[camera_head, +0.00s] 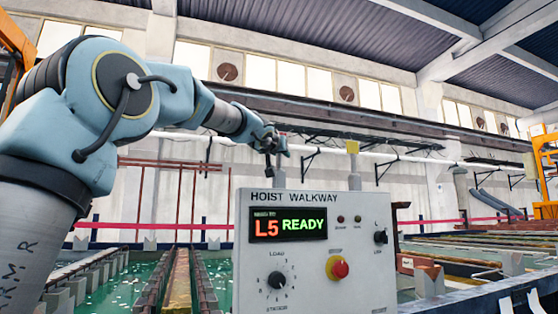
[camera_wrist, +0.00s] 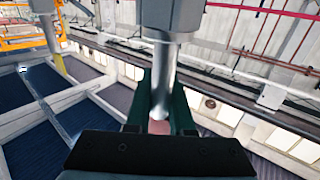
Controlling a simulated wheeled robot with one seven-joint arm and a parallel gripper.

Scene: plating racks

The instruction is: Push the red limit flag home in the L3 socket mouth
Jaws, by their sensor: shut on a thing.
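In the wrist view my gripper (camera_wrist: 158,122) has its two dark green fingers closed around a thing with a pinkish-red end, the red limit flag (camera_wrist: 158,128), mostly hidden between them. A bright silver shaft (camera_wrist: 161,80) runs from there to the mouth of a thick grey socket post (camera_wrist: 171,18). The shaft lines up with the post; how deep it sits I cannot tell. In the head view my gripper (camera_head: 272,142) is small, just above the grey post (camera_head: 279,179) behind the panel. No L3 label is readable.
A grey control panel (camera_head: 370,215) reads HOIST WALKWAY, its display (camera_head: 288,225) showing L5 READY. It has knobs and a red button (camera_head: 340,270). A second post (camera_head: 354,180) with a yellow top (camera_head: 353,147) stands to the right. Green tanks (camera_head: 140,285) lie behind.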

